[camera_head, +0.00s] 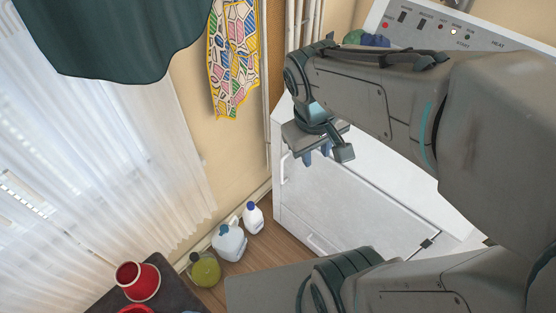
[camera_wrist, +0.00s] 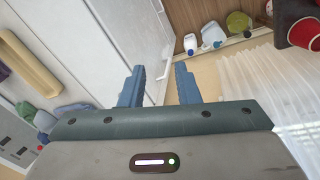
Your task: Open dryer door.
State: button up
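The white dryer (camera_head: 345,190) stands below and behind my arm, its control panel (camera_head: 450,28) at the top right. Its front has a handle (camera_head: 284,166) at the upper left and another pale handle or bar (camera_head: 316,243) low down. The door seam is closed, with a dark hinge (camera_head: 427,243) at the right. My gripper (camera_head: 318,153) is over the dryer's upper left part, partly hidden by my wrist. In the wrist view its two blue fingers (camera_wrist: 160,80) are apart and empty, pointing toward the white front panel (camera_wrist: 105,40). I cannot tell whether they touch it.
Bottles (camera_head: 229,241) stand on the wooden floor left of the dryer. A patterned cloth (camera_head: 235,60) hangs on the wall, and sheer curtains (camera_head: 100,150) cover the left. Little floor is free beside the dryer.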

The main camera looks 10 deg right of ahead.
jog(key=w+f+n+g+h+b, duration=0.1)
jog(key=w+f+n+h+b, duration=0.15)
jog(key=f+b, duration=0.4)
jog(key=w+f+n+g+h+b, duration=0.2)
jog(key=w+f+n+b, duration=0.15)
jog(key=f, duration=0.55)
jog(key=n+t+h+b, duration=0.95)
jog(key=n+b, duration=0.45)
jog(key=b, duration=0.4)
send_near(282, 171)
jog(key=shift+h, duration=0.3)
jog(key=b+x, duration=0.1)
jog(key=x, duration=0.2)
jog(key=b+x, duration=0.1)
jog(key=x, duration=0.3)
jog(key=f+b+x, duration=0.1)
jog(key=x, duration=0.2)
jog(key=shift+w+f, duration=0.1)
jog(key=shift+w, duration=0.25)
grip_shut()
